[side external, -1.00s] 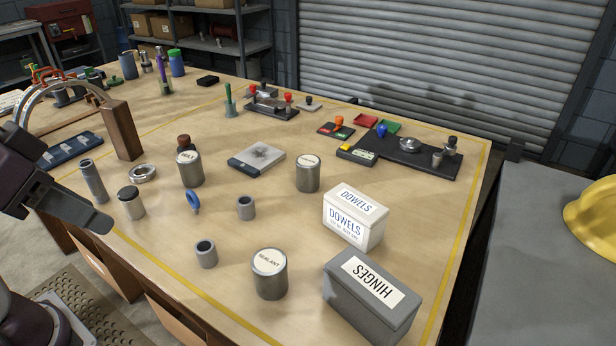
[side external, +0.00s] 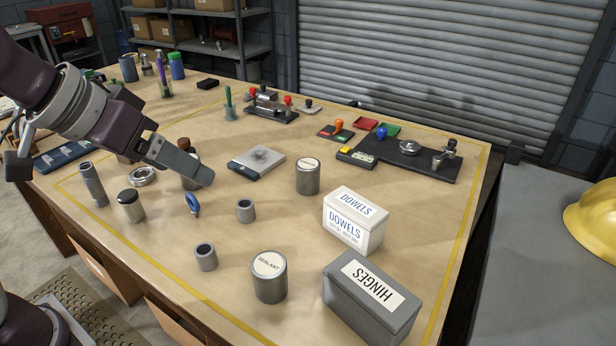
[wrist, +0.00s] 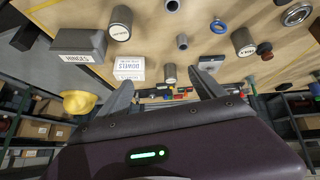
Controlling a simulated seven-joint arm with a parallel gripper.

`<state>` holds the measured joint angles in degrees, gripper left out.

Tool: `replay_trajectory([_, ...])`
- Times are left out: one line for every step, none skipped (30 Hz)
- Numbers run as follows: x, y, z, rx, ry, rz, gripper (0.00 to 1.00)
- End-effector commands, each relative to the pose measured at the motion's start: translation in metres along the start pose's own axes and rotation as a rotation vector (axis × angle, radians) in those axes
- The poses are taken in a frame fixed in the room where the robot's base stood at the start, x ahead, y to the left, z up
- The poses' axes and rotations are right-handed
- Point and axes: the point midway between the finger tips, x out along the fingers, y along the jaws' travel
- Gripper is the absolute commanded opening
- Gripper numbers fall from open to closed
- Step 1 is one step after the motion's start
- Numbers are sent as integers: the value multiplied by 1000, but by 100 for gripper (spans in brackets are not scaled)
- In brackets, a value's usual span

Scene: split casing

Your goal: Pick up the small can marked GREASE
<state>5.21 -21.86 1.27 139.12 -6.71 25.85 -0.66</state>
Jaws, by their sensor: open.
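I cannot read the word GREASE on any can. A grey can with a pale lid label (side external: 307,177) stands upright mid-table and also shows in the wrist view (wrist: 170,74); its lettering is too small to read. Another grey can of similar size (wrist: 243,42) is mostly hidden behind my gripper in the side view. A grey can marked SEALANT (side external: 269,278) stands near the front edge and shows in the wrist view (wrist: 121,22). My gripper (side external: 207,175) is open and empty, above the table, left of the mid-table can. Its two fingers spread apart in the wrist view (wrist: 165,88).
A white DOWELS box (side external: 353,222) and a grey HINGES box (side external: 370,300) stand at the right front. Two short grey tubes (side external: 245,211) (side external: 206,257), a blue ring (side external: 193,204) and a flat grey block (side external: 256,161) lie around the middle. Bare tabletop separates them.

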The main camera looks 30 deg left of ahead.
Motion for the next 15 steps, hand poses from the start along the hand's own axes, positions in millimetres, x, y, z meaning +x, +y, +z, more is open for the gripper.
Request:
replay_trajectory([34,9,-26,-24,27,15,79])
replay_trajectory([55,14,-44,-41,61,20,79])
replay_trajectory([83,18,-63,-64,104,18,79])
replay_trajectory([104,21,-76,-81,138,12,79])
replay_trajectory([127,22,-87,-95,172,1,79])
replay_trajectory([156,23,-98,-109,220,-19,79])
replay_trajectory([179,23,-104,-117,257,-39,79])
replay_trajectory([201,22,-108,-120,293,-61,79])
replay_trajectory([228,20,-109,-118,343,-92,79])
replay_trajectory([246,19,-109,-112,380,-116,79])
replay_trajectory([262,16,-107,-103,417,-140,79])
replay_trajectory([279,14,-104,-87,461,-168,79])
replay_trajectory([289,12,-102,-76,491,-185,79])
replay_trajectory([296,11,-99,-64,514,-199,79])
replay_trajectory([303,9,-97,-52,540,-214,79])
